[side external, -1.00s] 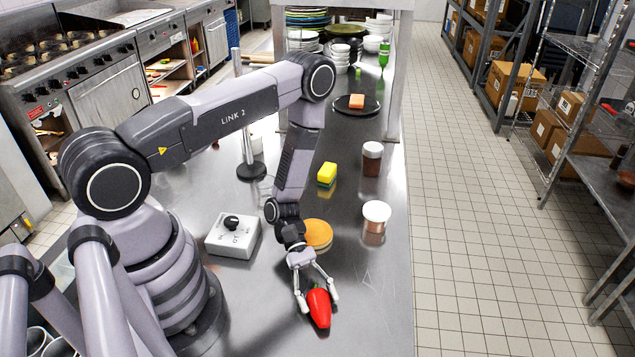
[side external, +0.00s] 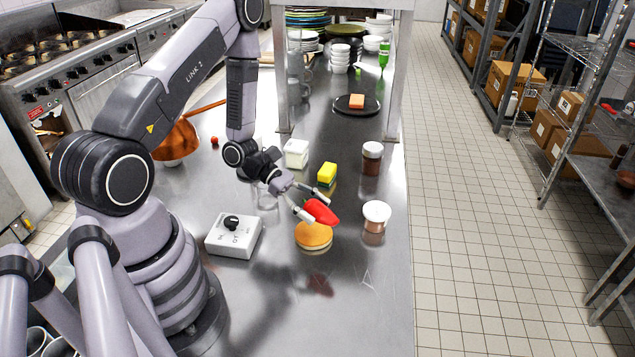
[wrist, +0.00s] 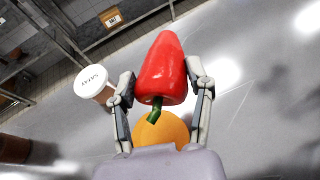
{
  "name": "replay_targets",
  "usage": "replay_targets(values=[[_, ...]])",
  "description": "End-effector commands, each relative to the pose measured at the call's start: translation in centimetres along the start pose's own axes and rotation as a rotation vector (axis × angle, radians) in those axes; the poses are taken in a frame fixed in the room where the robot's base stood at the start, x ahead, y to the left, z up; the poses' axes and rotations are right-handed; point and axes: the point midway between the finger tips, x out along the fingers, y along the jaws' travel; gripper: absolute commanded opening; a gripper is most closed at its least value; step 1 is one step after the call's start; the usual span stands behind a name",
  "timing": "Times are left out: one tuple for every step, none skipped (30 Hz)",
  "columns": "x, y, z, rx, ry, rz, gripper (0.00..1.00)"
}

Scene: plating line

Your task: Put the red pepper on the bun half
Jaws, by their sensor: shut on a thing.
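The red pepper (side external: 321,212) is held in my gripper (side external: 308,205), clear of the table. In the wrist view the pepper (wrist: 163,70) sits between the two fingers of my gripper (wrist: 160,85), its green stem toward the palm. The bun half (side external: 313,236) lies on the metal table, and in the side view the pepper appears just above it. The wrist view shows the orange-brown bun half (wrist: 162,132) partly hidden behind the pepper and the gripper palm. The height of the pepper over the bun is hard to tell.
A white-lidded jar (side external: 376,213) stands right of the bun, another jar (side external: 372,152) behind it. A yellow-green sponge (side external: 327,172), a white box (side external: 296,150) and a white dial box (side external: 233,236) are nearby. The table's front is clear.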

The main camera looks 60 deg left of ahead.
Motion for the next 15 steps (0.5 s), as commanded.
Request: replay_targets(values=[[-1.3, 1.1, -0.4, -0.024, 0.0, 0.063, 0.21], [-1.9, 1.6, -0.6, -0.035, -0.001, 0.093, 0.21], [-2.6, 2.2, -0.8, -0.048, -0.002, 0.125, 0.21], [-3.0, 2.5, -1.0, -0.056, -0.002, 0.147, 0.21], [-3.4, 2.8, -1.2, -0.063, -0.002, 0.163, 0.21], [-3.7, 3.0, -1.5, -0.071, -0.002, 0.18, 0.21], [-3.7, 3.2, -1.8, -0.074, -0.003, 0.188, 0.21], [-3.7, 3.2, -2.3, -0.078, -0.003, 0.193, 0.21], [-3.5, 3.3, -2.9, -0.081, -0.003, 0.198, 0.21], [-3.4, 3.3, -3.5, -0.084, -0.003, 0.199, 0.21], [-3.2, 3.3, -3.9, -0.082, -0.002, 0.2, 0.21], [-2.9, 3.3, -4.5, -0.081, -0.002, 0.199, 0.21], [-2.8, 3.3, -4.8, -0.081, -0.002, 0.199, 0.21], [-2.6, 3.3, -5.1, -0.081, -0.002, 0.198, 0.21], [-2.5, 3.3, -5.5, -0.08, -0.002, 0.198, 0.21]])
